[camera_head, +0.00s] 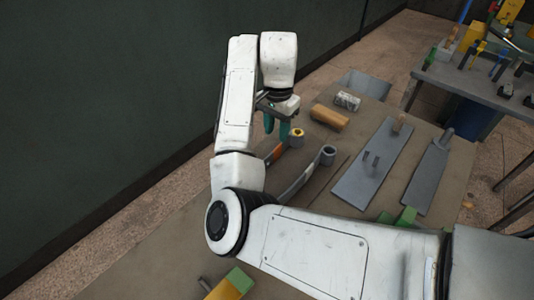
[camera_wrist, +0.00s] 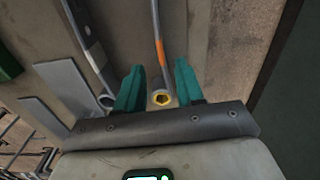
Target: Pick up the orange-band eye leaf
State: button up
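The orange-band eye leaf (camera_head: 275,154) is a thin grey bar on the bench with an orange band and a yellow-lined eye at one end. In the wrist view the orange-band eye leaf (camera_wrist: 160,54) runs away from me, its eye between the bases of my teal fingers. My gripper (camera_head: 277,132) points down over the bench near that eye. In the wrist view my gripper (camera_wrist: 159,68) is open, with a finger on each side of the leaf and visible gaps. I cannot tell its exact height above the leaf.
A second eye leaf (camera_head: 308,173) with a grey eye lies close to the right. Grey plates (camera_head: 372,178), a wooden block (camera_head: 329,118) and a small printed cylinder (camera_head: 347,100) are farther right and back. A dark wall (camera_head: 100,110) stands on the left.

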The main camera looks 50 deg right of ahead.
aim_at(276, 149)
notch_tip(276, 149, down, 4)
jog(key=shift+r+b, duration=0.1)
jog(key=shift+b, duration=0.4)
jog(key=shift+f, duration=2.65)
jog(key=shift+c, duration=0.5)
grip_shut()
jog(key=shift+r, duration=0.15)
